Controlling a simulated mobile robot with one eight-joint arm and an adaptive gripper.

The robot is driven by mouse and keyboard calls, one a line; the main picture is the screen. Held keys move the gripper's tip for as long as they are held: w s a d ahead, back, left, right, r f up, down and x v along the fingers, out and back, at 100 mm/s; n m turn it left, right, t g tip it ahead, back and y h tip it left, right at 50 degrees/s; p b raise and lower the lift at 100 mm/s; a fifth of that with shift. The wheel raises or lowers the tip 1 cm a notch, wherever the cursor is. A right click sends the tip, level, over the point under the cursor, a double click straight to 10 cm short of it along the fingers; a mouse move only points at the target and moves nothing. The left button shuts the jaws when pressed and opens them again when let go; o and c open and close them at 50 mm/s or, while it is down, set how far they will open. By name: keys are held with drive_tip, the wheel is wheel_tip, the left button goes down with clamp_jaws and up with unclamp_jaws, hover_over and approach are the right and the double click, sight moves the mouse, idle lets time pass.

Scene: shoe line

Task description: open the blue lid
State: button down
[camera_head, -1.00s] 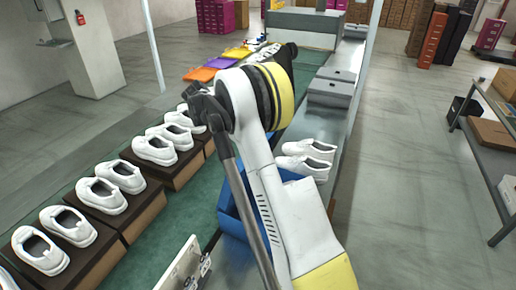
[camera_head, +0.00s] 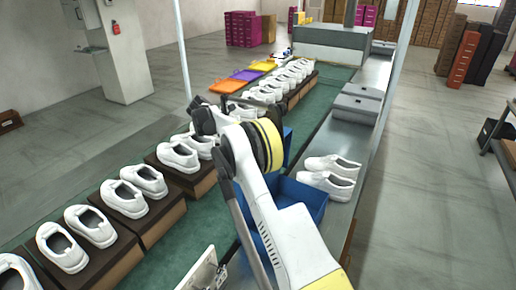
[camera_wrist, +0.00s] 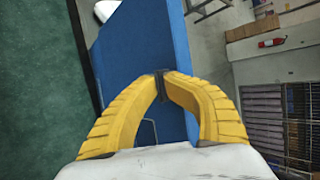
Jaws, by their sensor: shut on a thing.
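The blue box (camera_head: 300,197) stands on the line to the right of my arm in the head view. A blue panel, apparently its lid (camera_head: 288,146), rises at the box's far side, partly hidden by my arm. In the wrist view the blue lid (camera_wrist: 150,40) is a flat blue surface that fills the upper middle. My gripper (camera_wrist: 162,84) has its yellow fingers closed together at the blue panel, with a small dark piece between the tips. In the head view the gripper itself is hidden behind my arm.
Pairs of white shoes (camera_head: 143,183) stand on brown boxes along the green conveyor (camera_head: 180,238) to the left. Another white pair (camera_head: 330,176) sits on the grey ledge right of the blue box. A pale post (camera_head: 182,50) stands left of the line.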

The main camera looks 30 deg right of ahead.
drive_tip(key=shift+a+f, duration=0.25)
drive_tip(key=shift+f, duration=0.15)
drive_tip(key=c, duration=1.6)
unclamp_jaws()
drive_tip(key=shift+w+a, duration=0.1)
drive_tip(key=shift+w, duration=0.05)
drive_tip(key=shift+r, duration=0.1)
